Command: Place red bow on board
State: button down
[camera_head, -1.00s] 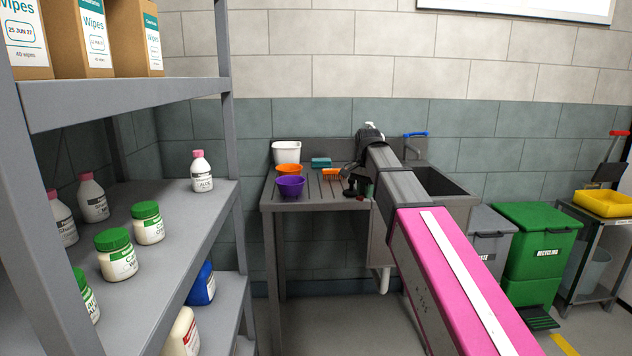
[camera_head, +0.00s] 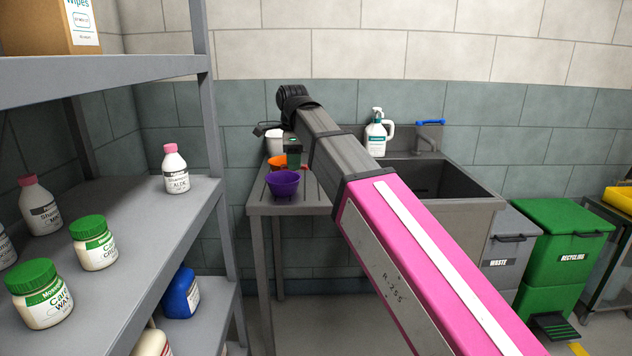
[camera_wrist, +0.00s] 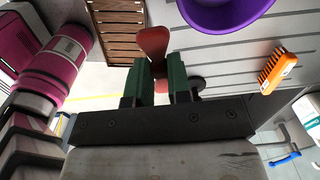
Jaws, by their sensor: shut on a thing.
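My gripper (camera_wrist: 160,78) is shut on the red bow (camera_wrist: 153,44), which sticks out past its green fingertips in the wrist view. The bow is clear of other things there, as far as I can see. In the head view my gripper (camera_head: 293,158) hangs over the back of the grey ridged draining board (camera_head: 314,200), behind the purple bowl (camera_head: 284,184). The board's grooves also show in the wrist view (camera_wrist: 230,55). The bow is mostly hidden in the head view, and I cannot tell its exact height above the board.
An orange brush (camera_wrist: 278,70) lies on the board. The sink (camera_head: 425,180) and a soap bottle (camera_head: 377,135) are to the right. A bottle shelf (camera_head: 130,230) stands close at left.

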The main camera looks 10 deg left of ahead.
send_over(322, 193)
notch_tip(322, 193, down, 6)
jog(key=shift+w+f, duration=0.15)
jog(key=shift+f, duration=2.1)
jog(key=c, duration=1.4)
grip_release()
jog(key=shift+f, duration=0.15)
jog(key=o, duration=0.3)
notch_tip(322, 193, up, 12)
jog(key=shift+r, duration=0.15)
